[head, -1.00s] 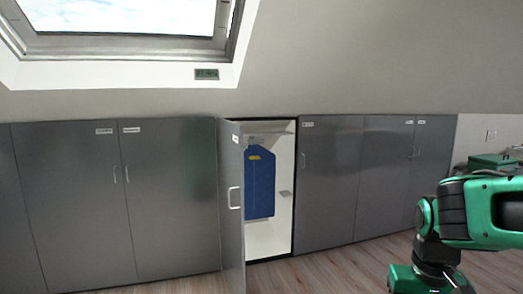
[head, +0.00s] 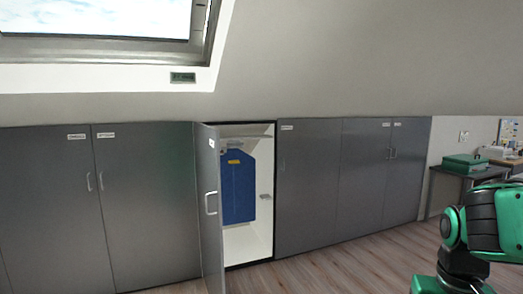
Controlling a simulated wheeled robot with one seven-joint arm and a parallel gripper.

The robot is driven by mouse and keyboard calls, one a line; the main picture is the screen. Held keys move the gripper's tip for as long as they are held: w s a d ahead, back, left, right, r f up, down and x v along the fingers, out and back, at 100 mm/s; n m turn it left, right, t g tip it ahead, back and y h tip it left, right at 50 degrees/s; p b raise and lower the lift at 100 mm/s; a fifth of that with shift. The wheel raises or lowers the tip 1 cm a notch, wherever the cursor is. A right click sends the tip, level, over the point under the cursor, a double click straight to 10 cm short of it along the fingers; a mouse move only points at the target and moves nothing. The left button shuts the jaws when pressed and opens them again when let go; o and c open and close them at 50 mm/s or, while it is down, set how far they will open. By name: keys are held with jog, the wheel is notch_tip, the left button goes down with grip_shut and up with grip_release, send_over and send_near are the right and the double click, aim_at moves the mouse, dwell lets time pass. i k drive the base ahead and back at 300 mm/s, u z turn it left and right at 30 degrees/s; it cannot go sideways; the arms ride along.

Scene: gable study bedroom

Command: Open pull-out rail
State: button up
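A narrow cabinet (head: 262,225) in the low wall row has its grey door (head: 211,240) swung open toward the left. Inside the white compartment hangs a blue flat item (head: 238,190) with a small yellow label. A pale rail or shelf (head: 246,133) shows at the top of the compartment, and a small grey fitting (head: 265,196) is on the inner right wall. I cannot tell for sure which part is the pull-out rail. My green and black arm is at the lower right, well apart from the cabinet. My gripper is outside the view.
Closed grey cabinet doors stand left (head: 150,210) and right (head: 309,190) of the open one. The wood floor (head: 350,270) before them is clear. A table (head: 447,171) with a green box (head: 466,162) stands at the right. The ceiling slopes low above.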

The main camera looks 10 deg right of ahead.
aim_at(238, 181)
jog(key=z, duration=0.55)
jog(key=i, duration=2.55)
jog(key=u, duration=0.9)
jog(key=i, duration=0.8)
jog(key=u, duration=0.45)
